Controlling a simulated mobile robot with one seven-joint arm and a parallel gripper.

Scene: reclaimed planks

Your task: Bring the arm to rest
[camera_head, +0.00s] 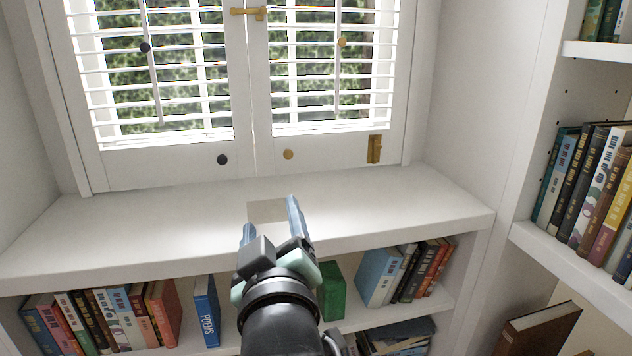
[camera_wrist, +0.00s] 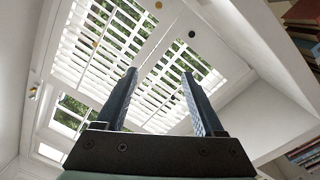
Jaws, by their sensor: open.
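My gripper (camera_head: 270,220) is in front of the window sill, with its two blue fingers spread apart and nothing between them. In the wrist view my gripper (camera_wrist: 160,92) also shows open and empty, its fingers pointing toward the shuttered window. My dark forearm comes up from the bottom middle in the head view and hides part of the bookshelf below the sill. Whether the fingertips touch the sill I cannot tell.
The white sill (camera_head: 400,205) is bare apart from a grey-beige patch (camera_head: 266,211) behind the fingers. White shutters (camera_head: 170,75) stand behind it. Books (camera_head: 105,318) fill the shelf below, with a blue book (camera_head: 206,310) and a green one (camera_head: 333,290) near my arm. A bookcase (camera_head: 560,245) stands right.

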